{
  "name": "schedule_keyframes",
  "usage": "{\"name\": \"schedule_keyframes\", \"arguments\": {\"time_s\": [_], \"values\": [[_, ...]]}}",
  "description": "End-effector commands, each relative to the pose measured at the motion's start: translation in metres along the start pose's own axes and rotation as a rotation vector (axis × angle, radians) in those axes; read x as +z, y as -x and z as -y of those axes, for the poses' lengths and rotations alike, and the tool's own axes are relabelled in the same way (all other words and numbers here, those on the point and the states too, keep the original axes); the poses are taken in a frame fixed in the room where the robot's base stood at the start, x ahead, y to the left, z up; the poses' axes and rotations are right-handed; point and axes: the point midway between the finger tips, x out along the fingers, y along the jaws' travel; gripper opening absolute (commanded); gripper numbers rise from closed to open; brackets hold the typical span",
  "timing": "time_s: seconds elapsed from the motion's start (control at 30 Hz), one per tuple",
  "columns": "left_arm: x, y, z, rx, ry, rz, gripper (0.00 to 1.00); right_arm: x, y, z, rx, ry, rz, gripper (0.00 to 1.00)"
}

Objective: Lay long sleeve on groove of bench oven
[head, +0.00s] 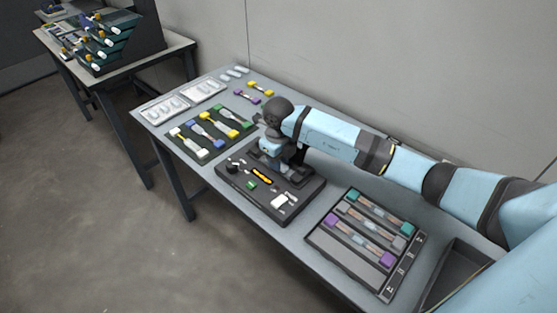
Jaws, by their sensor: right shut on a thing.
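My right arm comes in from the right, and its gripper (292,163) points down over the back of a black bench unit (265,204). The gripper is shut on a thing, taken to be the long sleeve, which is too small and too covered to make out. The dark part at the back of the unit, below the gripper, looks like the bench oven (299,177); its groove is mostly hidden. I cannot tell whether the held piece touches it. An orange-yellow bar (262,176) lies on the unit in front of the gripper. My left gripper is out of view.
A tray (344,263) with teal, grey and purple end blocks stands to the right. A dark mat (203,154) with yellow, blue and green pieces lies to the left. White trays (165,107) are at the far left end. A wall runs behind the table.

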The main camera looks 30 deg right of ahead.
Motion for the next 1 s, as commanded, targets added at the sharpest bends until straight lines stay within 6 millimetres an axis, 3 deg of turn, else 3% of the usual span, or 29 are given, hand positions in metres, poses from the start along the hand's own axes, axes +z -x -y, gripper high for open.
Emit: {"name": "schedule_keyframes", "arguments": {"time_s": [0.33,0.37,0.43,0.63,0.77,1.0], "values": [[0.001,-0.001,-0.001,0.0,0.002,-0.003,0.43,0.0,-0.004,0.0,-0.001,0.0,0.0,0.02],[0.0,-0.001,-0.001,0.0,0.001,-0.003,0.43,0.0,-0.004,0.0,-0.001,0.0,0.0,0.26],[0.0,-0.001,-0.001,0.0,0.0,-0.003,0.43,0.0,-0.003,0.0,-0.001,0.0,0.001,0.42],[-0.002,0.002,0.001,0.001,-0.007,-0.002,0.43,0.0,0.001,0.0,0.0,0.0,0.001,0.46],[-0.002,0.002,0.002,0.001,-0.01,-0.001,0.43,0.001,0.015,0.001,-0.002,0.0,0.004,0.49],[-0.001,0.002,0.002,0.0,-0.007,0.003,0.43,0.001,0.066,0.001,-0.003,0.001,0.005,0.49]]}}
